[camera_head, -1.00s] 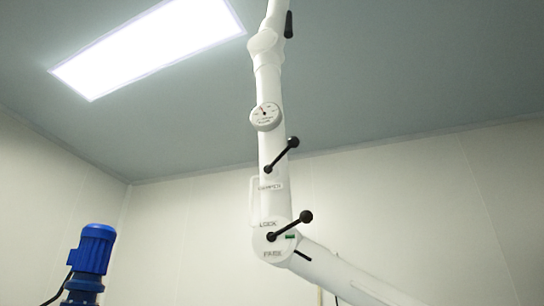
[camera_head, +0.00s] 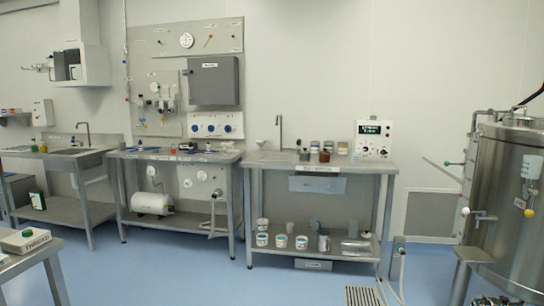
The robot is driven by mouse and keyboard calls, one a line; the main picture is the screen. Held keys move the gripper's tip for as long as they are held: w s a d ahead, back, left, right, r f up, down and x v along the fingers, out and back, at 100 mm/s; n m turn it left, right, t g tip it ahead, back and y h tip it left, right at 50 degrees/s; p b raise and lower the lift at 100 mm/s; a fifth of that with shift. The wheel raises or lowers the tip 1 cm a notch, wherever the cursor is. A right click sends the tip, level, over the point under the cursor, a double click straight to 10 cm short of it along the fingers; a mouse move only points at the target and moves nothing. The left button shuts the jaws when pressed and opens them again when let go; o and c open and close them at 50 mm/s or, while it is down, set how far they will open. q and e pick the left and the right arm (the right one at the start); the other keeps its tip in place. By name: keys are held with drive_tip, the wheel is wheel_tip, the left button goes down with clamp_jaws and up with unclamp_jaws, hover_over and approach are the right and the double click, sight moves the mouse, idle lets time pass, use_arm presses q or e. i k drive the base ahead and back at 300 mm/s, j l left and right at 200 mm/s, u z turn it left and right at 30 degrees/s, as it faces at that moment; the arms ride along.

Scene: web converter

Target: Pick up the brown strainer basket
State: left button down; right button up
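A small brown, cup-shaped thing (camera_head: 324,157), which looks like the brown strainer basket, stands on the top of the right-hand steel bench (camera_head: 350,168) across the room. It is too small to make out any mesh or handle. A grey cup (camera_head: 304,155) stands just left of it. Neither of my grippers is in view.
A white instrument box (camera_head: 373,140) stands at the bench's right end, with jars behind the brown thing. A steel tank (camera_head: 505,190) stands at right, a table (camera_head: 30,255) at near left. Blue floor (camera_head: 190,275) lies open before the benches.

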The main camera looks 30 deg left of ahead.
sight(324, 155)
drive_tip(key=u, duration=0.7)
drive_tip(key=i+u, duration=0.15)
drive_tip(key=i, duration=2.8)
drive_tip(key=i+j+z, duration=0.1)
drive_tip(key=i, duration=0.95)
drive_tip(key=i+j, duration=0.1)
drive_tip(key=i, duration=1)
